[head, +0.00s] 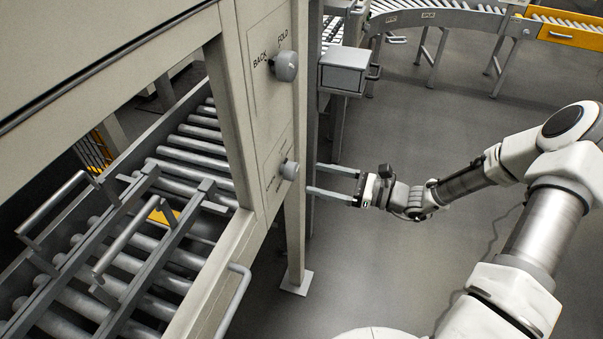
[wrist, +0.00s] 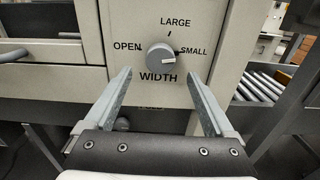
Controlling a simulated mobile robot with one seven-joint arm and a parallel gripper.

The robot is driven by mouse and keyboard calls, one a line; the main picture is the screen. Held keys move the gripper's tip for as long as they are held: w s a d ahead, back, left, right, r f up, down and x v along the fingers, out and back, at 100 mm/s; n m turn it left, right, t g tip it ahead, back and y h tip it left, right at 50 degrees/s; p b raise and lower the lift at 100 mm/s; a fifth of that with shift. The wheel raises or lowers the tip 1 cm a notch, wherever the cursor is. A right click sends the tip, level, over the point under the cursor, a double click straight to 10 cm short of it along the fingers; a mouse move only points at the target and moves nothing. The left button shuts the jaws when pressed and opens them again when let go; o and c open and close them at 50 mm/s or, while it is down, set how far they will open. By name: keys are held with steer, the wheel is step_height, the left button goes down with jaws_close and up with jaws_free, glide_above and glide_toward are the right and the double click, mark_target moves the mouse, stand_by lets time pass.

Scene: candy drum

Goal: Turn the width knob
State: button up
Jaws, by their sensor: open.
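The width knob (wrist: 161,57) is a round grey dial on a beige panel in the wrist view, with the labels OPEN, LARGE, SMALL and WIDTH around it. The same knob shows side-on in the head view (head: 289,170), low on the machine's side panel. My gripper (wrist: 160,88) is open and empty, its two fingers spread wide on either side of and below the knob in the picture. In the head view my gripper (head: 311,179) reaches left toward the panel. I see no contact between fingers and knob.
A larger knob (head: 286,66) marked BACK and FOLD sits above on the same panel. A grey box (head: 344,70) stands beyond the machine's post (head: 298,230). A roller bed (head: 190,150) lies inside the machine. The floor (head: 380,270) under my arm is clear.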

mark_target(296, 173)
steer(key=x, duration=0.5)
steer(key=shift+a, duration=0.15)
steer(key=c, duration=1.4)
